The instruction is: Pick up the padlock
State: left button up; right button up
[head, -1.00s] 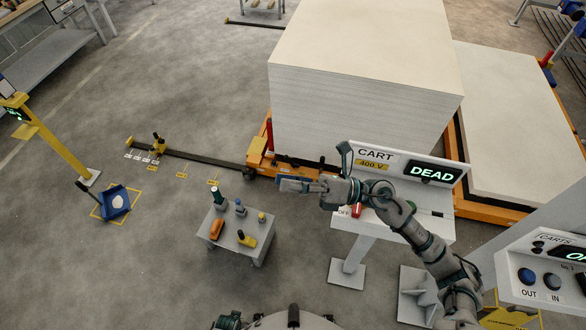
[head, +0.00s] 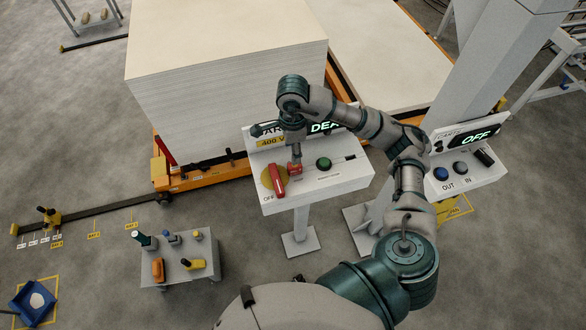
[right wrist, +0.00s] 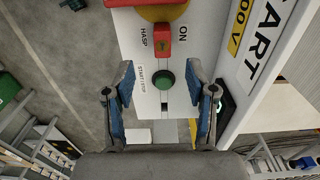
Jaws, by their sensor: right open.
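A small red block (head: 295,169), which looks like the padlock, sits on the sloped top of the CART panel (head: 335,180), beside the red switch handle (head: 278,180). In the right wrist view the red block (right wrist: 162,40) lies by the HASP label, just beyond the fingertips and between their lines. My right gripper (head: 296,155) points down over the panel, close to the red block. Its two blue-padded fingers (right wrist: 158,85) are apart with nothing held between them. The green button (right wrist: 165,80) shows between them. My left gripper is not in view.
The CART display stands behind the panel, partly hidden by my arm. A second console (head: 465,170) reading OFF is to the right. A small grey table (head: 180,262) with several coloured items stands lower left. A large white stack (head: 225,95) rises behind.

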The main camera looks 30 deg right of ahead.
aim_at(295, 171)
notch_tip(295, 171, down, 4)
jog(key=shift+w+d, duration=0.1)
jog(key=shift+d, duration=0.05)
jog(key=shift+d+f+p, duration=0.15)
jog(key=shift+f+p, duration=0.35)
jog(key=shift+f, duration=0.1)
notch_tip(295, 171, down, 4)
jog(key=shift+d+f+p, duration=0.15)
jog(key=shift+f+p, duration=0.05)
jog(key=shift+p, duration=0.3)
grip_shut()
